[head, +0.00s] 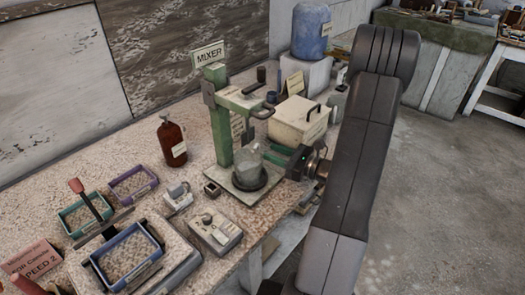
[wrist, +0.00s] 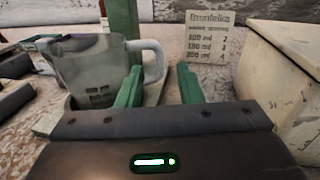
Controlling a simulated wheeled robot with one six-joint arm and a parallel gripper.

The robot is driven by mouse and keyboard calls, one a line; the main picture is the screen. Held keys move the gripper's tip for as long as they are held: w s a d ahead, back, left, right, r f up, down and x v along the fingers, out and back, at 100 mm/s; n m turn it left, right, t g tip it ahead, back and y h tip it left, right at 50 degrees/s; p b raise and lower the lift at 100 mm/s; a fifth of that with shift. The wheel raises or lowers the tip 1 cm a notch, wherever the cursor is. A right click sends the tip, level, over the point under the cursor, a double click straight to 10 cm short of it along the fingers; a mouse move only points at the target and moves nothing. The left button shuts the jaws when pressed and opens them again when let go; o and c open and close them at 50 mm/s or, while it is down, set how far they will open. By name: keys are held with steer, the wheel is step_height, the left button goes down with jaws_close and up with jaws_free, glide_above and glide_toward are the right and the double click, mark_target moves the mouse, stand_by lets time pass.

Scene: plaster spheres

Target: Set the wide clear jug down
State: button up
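The wide clear jug (head: 249,159) stands at the mixer (head: 219,135), over the black round seat on its base plate (head: 240,190). In the wrist view the jug (wrist: 88,68) is at the left, grey and see-through, with its handle (wrist: 154,58) toward me. My gripper (wrist: 160,85) has two green fingers spread apart with a clear gap. The handle shows beyond the gap, partly behind the left finger. I see no finger closed on it. In the head view my gripper (head: 298,160) is just right of the jug, its fingertips hard to make out.
A cream box (head: 297,122) stands close behind my gripper. A brown bottle (head: 172,142) is left of the mixer. A scale-like device (head: 214,232) and several trays, one blue-rimmed (head: 127,257), fill the front left. A small sign (wrist: 208,42) stands behind the jug.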

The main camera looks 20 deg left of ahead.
mark_target(258, 148)
steer(key=d, duration=0.4)
steer(key=s+d, duration=0.1)
steer(key=d, duration=0.1)
steer(key=shift+b, duration=0.3)
steer(key=shift+w, duration=0.1)
steer(key=a, duration=0.3)
steer(key=w+a+p, duration=0.1)
steer(key=a, duration=0.7)
steer(key=shift+w+a+p, duration=0.15)
steer(key=shift+w+p, duration=0.1)
steer(key=shift+p, duration=0.1)
steer(key=shift+w+a+f, duration=0.1)
steer(key=shift+a+f, duration=0.05)
steer(key=shift+a, duration=0.2)
steer(key=shift+d, duration=0.1)
